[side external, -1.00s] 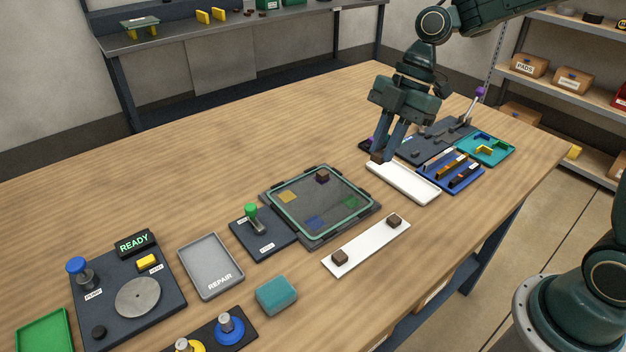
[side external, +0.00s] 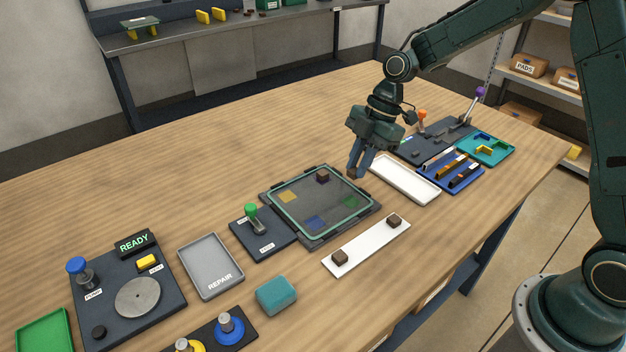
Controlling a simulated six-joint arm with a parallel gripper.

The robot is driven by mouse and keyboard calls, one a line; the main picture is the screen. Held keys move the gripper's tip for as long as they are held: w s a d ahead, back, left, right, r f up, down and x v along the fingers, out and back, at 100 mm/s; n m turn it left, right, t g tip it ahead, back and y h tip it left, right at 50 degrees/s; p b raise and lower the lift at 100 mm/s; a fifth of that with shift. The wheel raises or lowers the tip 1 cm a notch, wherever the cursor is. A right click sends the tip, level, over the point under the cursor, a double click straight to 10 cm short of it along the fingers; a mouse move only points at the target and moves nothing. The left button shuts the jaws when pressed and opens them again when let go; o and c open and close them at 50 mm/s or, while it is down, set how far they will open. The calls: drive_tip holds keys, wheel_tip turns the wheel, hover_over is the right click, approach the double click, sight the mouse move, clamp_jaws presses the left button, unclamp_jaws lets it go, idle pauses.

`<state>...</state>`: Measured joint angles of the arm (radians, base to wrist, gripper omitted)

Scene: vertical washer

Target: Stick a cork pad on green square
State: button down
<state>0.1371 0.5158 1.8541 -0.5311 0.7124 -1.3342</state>
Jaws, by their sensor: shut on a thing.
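My gripper (side external: 360,165) is shut on a small brown cork pad (side external: 352,174). It holds the pad beside the upper right edge of the dark framed plate (side external: 298,213). The green square (side external: 351,202) is at the plate's right side, below and apart from the held pad. A yellow square (side external: 287,196) and a blue square (side external: 315,222) lie bare on the plate. Another dark brown pad (side external: 322,176) sits at the plate's far corner. Two more cork pads, a near one (side external: 340,257) and a far one (side external: 394,221), sit on a white strip (side external: 367,245).
A white tray (side external: 405,180) is right of my gripper, next to a blue tray (side external: 451,172). A green-knobbed fixture (side external: 262,232) stands left of the plate. A teal block (side external: 276,294) and a grey repair tray (side external: 210,266) are nearer. The table behind the plate is clear.

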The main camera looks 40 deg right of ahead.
sight(353, 201)
drive_tip(key=shift+f, duration=0.15)
drive_tip(key=shift+f, duration=3)
drive_tip(key=shift+f, duration=0.6)
idle(1.0)
drive_tip(key=c, duration=1.3)
unclamp_jaws()
drive_tip(key=shift+s, duration=0.15)
drive_tip(key=shift+o, duration=0.5)
drive_tip(key=shift+o, duration=1)
drive_tip(key=shift+f, duration=0.1)
drive_tip(key=shift+w+r, duration=0.2)
drive_tip(key=shift+r, duration=3.55)
